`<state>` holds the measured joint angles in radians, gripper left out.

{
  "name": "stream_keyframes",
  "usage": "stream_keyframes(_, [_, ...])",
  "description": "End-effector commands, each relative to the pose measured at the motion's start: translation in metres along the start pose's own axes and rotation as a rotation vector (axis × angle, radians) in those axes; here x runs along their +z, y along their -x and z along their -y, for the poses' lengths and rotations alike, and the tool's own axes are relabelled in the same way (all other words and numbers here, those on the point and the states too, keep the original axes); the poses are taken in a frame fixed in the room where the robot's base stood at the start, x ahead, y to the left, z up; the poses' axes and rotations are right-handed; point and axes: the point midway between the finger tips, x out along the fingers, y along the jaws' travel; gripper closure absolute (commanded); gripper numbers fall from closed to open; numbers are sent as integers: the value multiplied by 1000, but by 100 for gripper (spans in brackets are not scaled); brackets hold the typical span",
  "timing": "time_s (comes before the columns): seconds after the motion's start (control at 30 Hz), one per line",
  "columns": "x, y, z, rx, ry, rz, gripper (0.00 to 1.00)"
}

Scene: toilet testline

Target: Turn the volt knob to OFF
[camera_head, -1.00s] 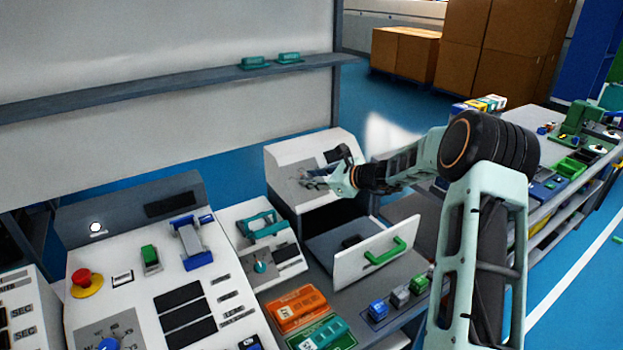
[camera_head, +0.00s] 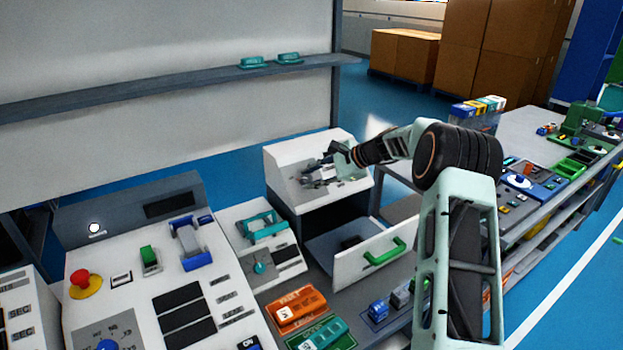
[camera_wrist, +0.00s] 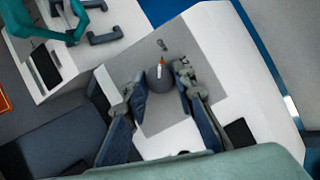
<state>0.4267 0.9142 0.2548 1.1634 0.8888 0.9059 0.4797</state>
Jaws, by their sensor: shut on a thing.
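The volt knob (camera_wrist: 159,78) is a dark grey round knob with a red-and-white pointer, on the grey plate of a sloped white box. In the wrist view the pointer aims up and slightly left. The white box (camera_head: 284,161) stands at the middle of the head view, with an open drawer below it. My gripper (camera_wrist: 162,80) is shut on the knob, one finger on each side. In the head view my gripper (camera_head: 322,174) hides the knob. The markings around the knob are too small to read.
The open drawer (camera_head: 355,265) with a green handle (camera_head: 385,251) juts out below. A panel with a teal knob (camera_head: 260,268) stands left of the box. A larger panel has a red button (camera_head: 84,282) and blue knob (camera_head: 107,345). A shelf (camera_head: 150,90) runs behind.

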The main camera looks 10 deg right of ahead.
Motion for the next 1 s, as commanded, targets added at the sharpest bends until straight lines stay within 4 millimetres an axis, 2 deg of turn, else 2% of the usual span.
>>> stream_keyframes(0.57, [1, 0, 0, 16, 36, 1, 100])
stream_keyframes(0.6, [1, 0, 0, 16, 35, 1, 75])
stream_keyframes(0.73, [1, 0, 0, 15, 35, 1, 60])
stream_keyframes(0.77, [1, 0, 0, 15, 35, 1, 58])
stream_keyframes(1.0, [0, 0, 0, 15, 35, 0, 58])
